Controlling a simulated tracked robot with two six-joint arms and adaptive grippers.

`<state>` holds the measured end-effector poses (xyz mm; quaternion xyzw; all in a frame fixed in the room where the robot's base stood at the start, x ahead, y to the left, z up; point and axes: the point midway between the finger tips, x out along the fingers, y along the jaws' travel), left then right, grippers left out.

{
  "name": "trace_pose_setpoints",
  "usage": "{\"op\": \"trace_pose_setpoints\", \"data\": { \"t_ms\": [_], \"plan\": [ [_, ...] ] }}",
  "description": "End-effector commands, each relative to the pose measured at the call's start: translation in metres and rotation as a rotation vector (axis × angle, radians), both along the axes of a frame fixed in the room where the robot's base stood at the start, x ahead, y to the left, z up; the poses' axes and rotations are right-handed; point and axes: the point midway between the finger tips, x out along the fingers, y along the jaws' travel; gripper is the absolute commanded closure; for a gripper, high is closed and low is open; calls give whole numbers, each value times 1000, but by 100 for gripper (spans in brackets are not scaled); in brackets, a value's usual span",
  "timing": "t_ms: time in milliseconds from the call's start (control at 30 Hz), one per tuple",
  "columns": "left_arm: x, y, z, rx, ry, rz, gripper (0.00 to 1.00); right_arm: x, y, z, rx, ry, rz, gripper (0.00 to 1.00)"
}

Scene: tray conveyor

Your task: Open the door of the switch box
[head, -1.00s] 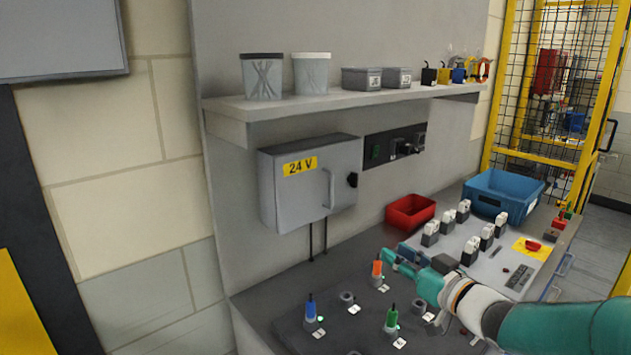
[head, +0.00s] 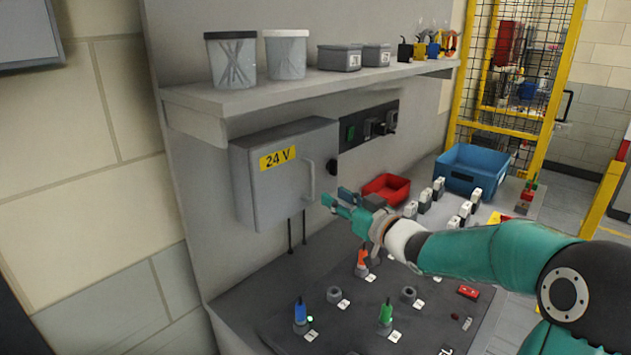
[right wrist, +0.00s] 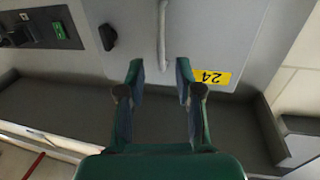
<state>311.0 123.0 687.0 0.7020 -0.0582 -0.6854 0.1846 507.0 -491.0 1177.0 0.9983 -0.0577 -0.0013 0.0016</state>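The grey switch box (head: 270,185) with the yellow 24 V label hangs on the wall panel under the shelf, its door shut. Its vertical bar handle (head: 309,181) is on the right part of the door, and a black knob (head: 332,167) sits on its right side. My right gripper (head: 333,200) is just in front of and below the handle, open and empty. In the right wrist view the handle (right wrist: 162,40) stands beyond the gap between the two open fingers (right wrist: 157,88), apart from them. My left gripper is not in view.
The shelf (head: 300,90) with tubs and small boxes is above the switch box. Below is a dark bench with a blue tool (head: 300,312), a green one (head: 386,313) and an orange one (head: 362,259). A red bin (head: 386,188) and a blue bin (head: 472,170) stand to the right.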

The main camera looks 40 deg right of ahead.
Motion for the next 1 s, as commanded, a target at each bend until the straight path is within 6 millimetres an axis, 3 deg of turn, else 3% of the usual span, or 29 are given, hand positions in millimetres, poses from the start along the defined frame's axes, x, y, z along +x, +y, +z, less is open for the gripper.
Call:
{"op": "trace_pose_setpoints", "data": {
  "t_ms": [200, 400, 833, 1000],
  "plan": [
    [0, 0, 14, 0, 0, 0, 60, 48, -3, 2, 3, 0, 7, 65],
    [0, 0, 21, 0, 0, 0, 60, 74, -5, 2, 1, 0, 6, 65],
    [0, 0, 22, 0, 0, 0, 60, 83, -7, 0, 0, -1, 5, 65],
    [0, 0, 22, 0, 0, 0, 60, 83, -6, 0, 0, -1, 5, 94]
  ]
}}
